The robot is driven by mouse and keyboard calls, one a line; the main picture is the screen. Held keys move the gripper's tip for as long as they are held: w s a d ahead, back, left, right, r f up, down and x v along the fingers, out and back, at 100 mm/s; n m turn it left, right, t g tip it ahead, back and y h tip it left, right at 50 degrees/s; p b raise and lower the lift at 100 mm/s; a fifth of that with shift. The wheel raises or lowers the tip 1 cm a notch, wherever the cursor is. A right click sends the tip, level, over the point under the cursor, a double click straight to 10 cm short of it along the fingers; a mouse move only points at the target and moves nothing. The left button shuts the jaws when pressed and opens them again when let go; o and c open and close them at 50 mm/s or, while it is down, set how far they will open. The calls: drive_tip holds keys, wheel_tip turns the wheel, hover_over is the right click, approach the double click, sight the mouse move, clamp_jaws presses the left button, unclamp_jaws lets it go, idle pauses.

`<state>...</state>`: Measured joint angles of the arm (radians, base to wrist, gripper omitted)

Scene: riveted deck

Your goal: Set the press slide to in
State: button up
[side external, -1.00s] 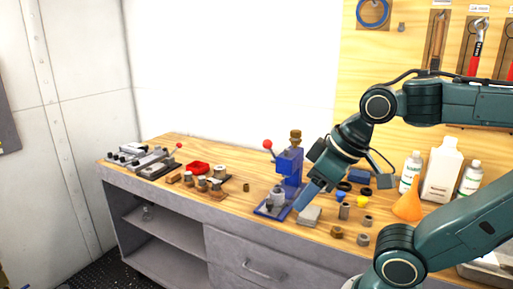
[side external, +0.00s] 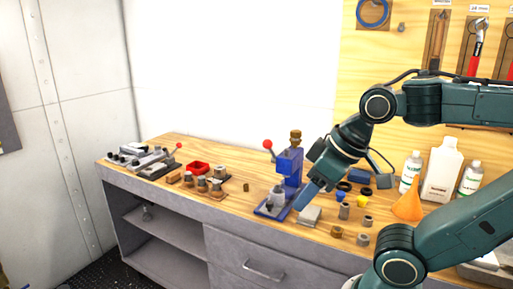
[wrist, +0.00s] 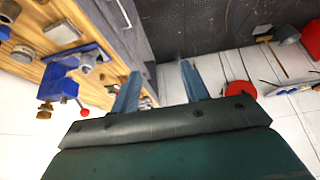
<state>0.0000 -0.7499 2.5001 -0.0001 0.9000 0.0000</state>
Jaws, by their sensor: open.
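The blue press (side external: 289,166) stands on the wooden bench, with a red-knobbed lever (side external: 267,145) at its upper left and a brown knob on top. A grey fitting (side external: 277,197) sits on its blue base; I cannot tell for sure whether this is the slide or its position. My gripper (side external: 301,206) points down just right of the press; whether it touches is unclear. In the wrist view the press (wrist: 55,83) lies at left, outside the fingers. My gripper (wrist: 160,68) is open there, with nothing between its fingers.
A grey block (side external: 309,215) lies right of the press base, with several small cylinders beyond it. An orange funnel (side external: 408,206) and white bottles (side external: 441,172) stand at right. A red tray (side external: 198,168) and wooden-based parts stand left, with some clear bench between.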

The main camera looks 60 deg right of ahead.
drive_tip(key=shift+o, duration=0.2)
drive_tip(key=shift+w, duration=0.1)
drive_tip(key=m+g, duration=0.6)
drive_tip(key=m, duration=0.4)
hover_over(270, 202)
wheel_tip(270, 202, down, 9)
wheel_tip(270, 202, down, 14)
drive_tip(key=shift+r, duration=0.15)
idle(0.4)
